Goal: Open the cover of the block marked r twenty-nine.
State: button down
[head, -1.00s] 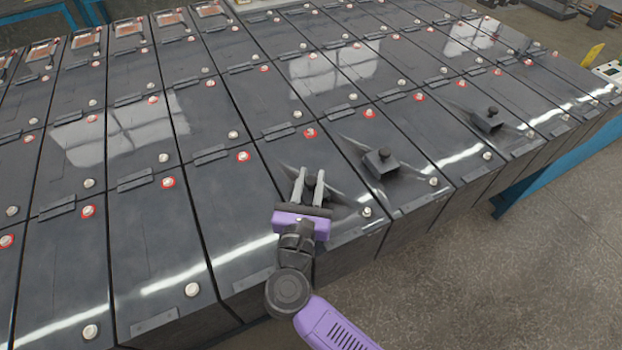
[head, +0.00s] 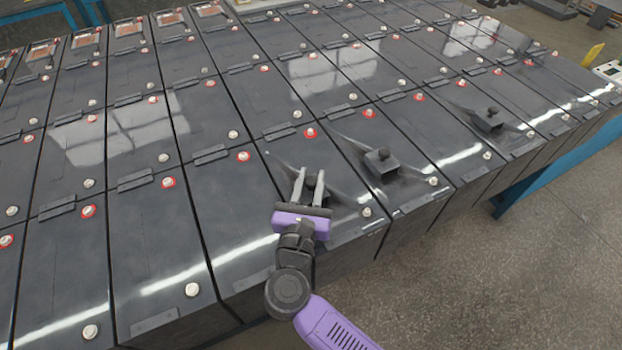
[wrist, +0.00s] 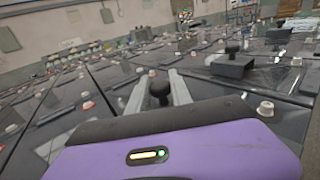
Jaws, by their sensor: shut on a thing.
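My gripper (head: 308,188) is purple with two grey fingers. It is shut on the dark knob (head: 312,180) of the cover on a black block (head: 345,228) in the front row; the fingers stand on either side of the knob. The knob also shows between the fingers in the wrist view (wrist: 160,92). The cover under it is mostly hidden by my gripper. No marking, r twenty-nine or other, can be read on any block.
To the right, a block has a square cover with a knob (head: 381,161), and another similar cover (head: 489,119) lies farther right. Black blocks with red-ringed and pale terminals fill the rows behind. Open floor (head: 500,270) lies at front right, beside a blue rack beam (head: 545,178).

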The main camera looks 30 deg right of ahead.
jog(key=shift+w, duration=0.1)
dwell(0.3)
jog(key=w+b, duration=0.3)
jog(key=w, duration=0.3)
jog(key=shift+w+f+b, duration=0.15)
jog(key=shift+w+b, duration=0.15)
jog(key=shift+w, duration=0.45)
jog(key=c, duration=1.1)
grip_release()
jog(key=shift+c, duration=0.2)
